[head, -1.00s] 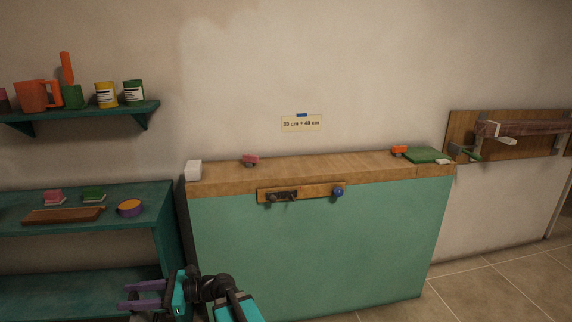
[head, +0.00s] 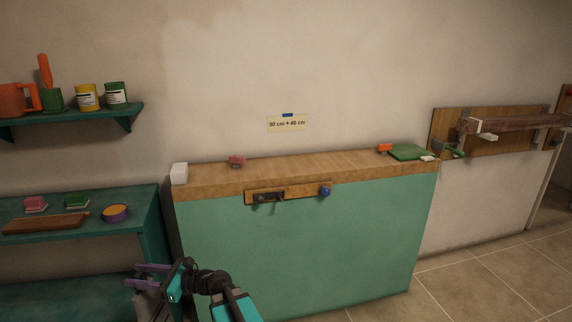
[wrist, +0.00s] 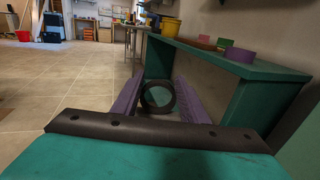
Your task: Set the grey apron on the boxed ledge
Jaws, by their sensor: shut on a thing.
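The boxed ledge is a wooden top (head: 300,169) over a pale green boxed front, against the wall in the head view. My gripper (head: 140,277) is at the lower left of the head view, in front of and below the ledge's left end. A grey piece (head: 146,304), which looks like the apron, shows just below its purple fingers and is cut off by the frame edge. In the wrist view my gripper (wrist: 160,90) has a dark ring (wrist: 158,97) between its fingers. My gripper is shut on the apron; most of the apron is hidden.
On the ledge are a white block (head: 180,173), a pink item (head: 236,161), an orange item (head: 384,148) and a green flat item (head: 408,152). The ledge's middle is clear. A hook strip (head: 290,193) is on its front. Green shelves (head: 140,205) stand left.

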